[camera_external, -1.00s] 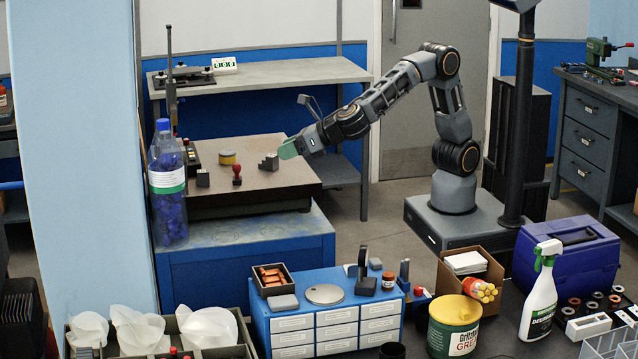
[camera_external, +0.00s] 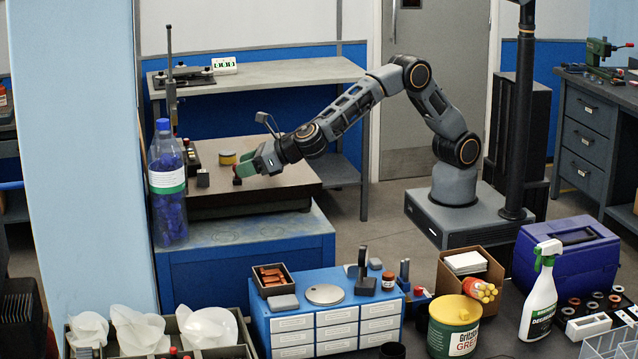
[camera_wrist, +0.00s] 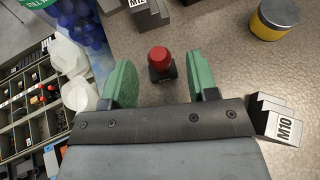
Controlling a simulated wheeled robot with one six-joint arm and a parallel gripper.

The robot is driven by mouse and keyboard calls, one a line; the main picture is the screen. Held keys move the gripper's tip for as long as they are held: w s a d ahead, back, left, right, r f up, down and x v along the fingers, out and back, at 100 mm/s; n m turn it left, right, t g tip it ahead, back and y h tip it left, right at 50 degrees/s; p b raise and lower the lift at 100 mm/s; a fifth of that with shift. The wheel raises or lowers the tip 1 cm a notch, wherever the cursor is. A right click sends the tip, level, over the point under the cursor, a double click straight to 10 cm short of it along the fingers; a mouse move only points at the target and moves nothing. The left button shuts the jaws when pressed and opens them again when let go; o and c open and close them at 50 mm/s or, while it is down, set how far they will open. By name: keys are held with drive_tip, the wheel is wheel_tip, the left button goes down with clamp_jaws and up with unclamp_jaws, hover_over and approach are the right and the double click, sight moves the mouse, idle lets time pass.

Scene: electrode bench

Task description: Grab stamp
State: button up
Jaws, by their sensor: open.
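The stamp (camera_wrist: 159,62) has a red knob handle on a dark base and stands upright on the brown bench top (camera_external: 215,207). In the wrist view it sits just beyond and between the green fingers of my gripper (camera_wrist: 160,85), which are apart and empty. In the external view my gripper (camera_external: 243,170) is low over the bench top, right at the stamp (camera_external: 237,181), which is mostly hidden behind the fingers.
A grey stepped block marked M10 (camera_wrist: 278,122) lies to the right of my gripper. Another marked block (camera_wrist: 150,12) stands behind the stamp. A yellow tin (camera_wrist: 276,18) is at the far right. A bottle of blue pieces (camera_external: 167,190) stands at the bench's left edge.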

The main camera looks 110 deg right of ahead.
drive_tip(key=shift+x, duration=1.45)
drive_tip(key=c, duration=1)
